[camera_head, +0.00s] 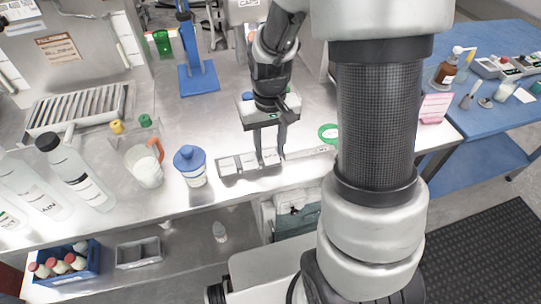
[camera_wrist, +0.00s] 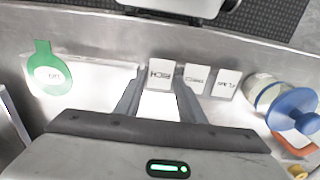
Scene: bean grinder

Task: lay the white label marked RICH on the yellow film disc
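The white label marked RICH (camera_wrist: 160,72) stands at the left end of a row of white labels in the wrist view; its print looks upside down. My gripper (camera_wrist: 159,82) is open, with its fingertips on either side of this label's near part. A small gap seems to show at each side; contact is unclear. In the head view my gripper (camera_head: 271,162) points down over the label row. A green disc with a tab (camera_wrist: 40,82) lies to the left in the wrist view and carries a white label. I cannot make out a yellow film disc in either view.
Two other labels (camera_wrist: 194,79) (camera_wrist: 226,83) stand beside RICH. A blue-lidded jar (camera_head: 190,161) and a jug with an orange handle (camera_head: 146,168) stand left of the row. A blue stand (camera_head: 198,78) is behind. The steel bench (camera_head: 190,120) has free room behind the jar.

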